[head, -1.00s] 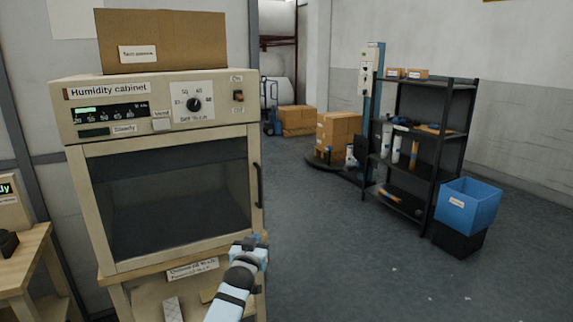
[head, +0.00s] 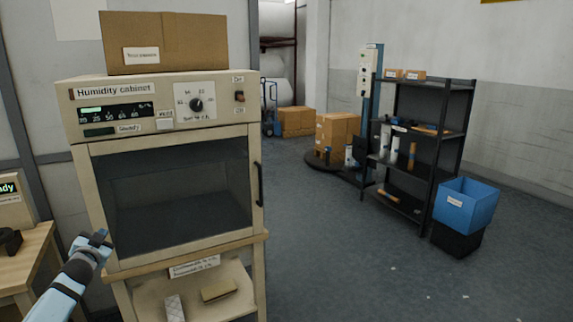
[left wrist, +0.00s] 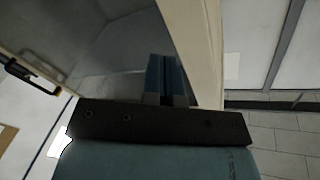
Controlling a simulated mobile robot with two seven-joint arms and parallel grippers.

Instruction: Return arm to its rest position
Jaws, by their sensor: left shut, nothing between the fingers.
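My left gripper (head: 97,241) is in the lower left of the head view, in front of the left edge of the humidity cabinet (head: 103,216). Its fingers are shut and empty, and they also show together in the left wrist view (left wrist: 166,78). The cabinet's door is shut, with a dark glass window (head: 178,187) and a black handle (head: 260,184) on its right. My right gripper is in neither view.
A wooden table (head: 28,262) with a device stands at the left, close to my left arm. The cabinet's stand (head: 190,298) holds small items on a shelf. A black rack (head: 440,150) and a blue bin (head: 466,205) stand right. The middle floor is clear.

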